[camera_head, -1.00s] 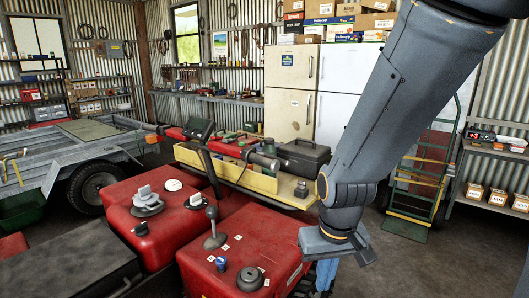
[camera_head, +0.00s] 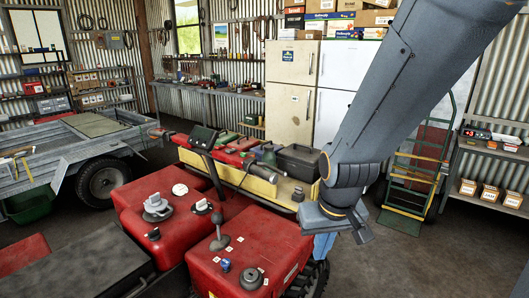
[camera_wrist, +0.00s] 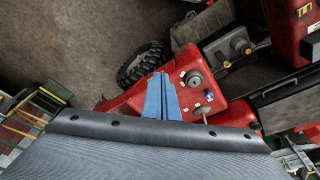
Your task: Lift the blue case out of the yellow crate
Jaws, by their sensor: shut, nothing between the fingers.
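A long yellow crate (camera_head: 262,187) lies across the red quad's rack in the head view. A dark grey case with a handle (camera_head: 298,161) sits at its right end, and red and green items show farther left. I cannot make out a blue case in either view. My gripper (camera_head: 322,247) hangs right of and in front of the crate, apart from it, its blue fingers partly hidden by my wrist. In the wrist view my gripper (camera_wrist: 160,76) has its blue fingers together and empty, over the quad's red body. The crate cannot be made out there.
The red quad body (camera_head: 258,248) with knobs and a lever fills the lower middle. A trailer (camera_head: 85,150) stands at left, fridges (camera_head: 290,90) behind. A hand truck (camera_head: 415,175) and shelf (camera_head: 495,165) stand at right. Floor between quad and shelf is clear.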

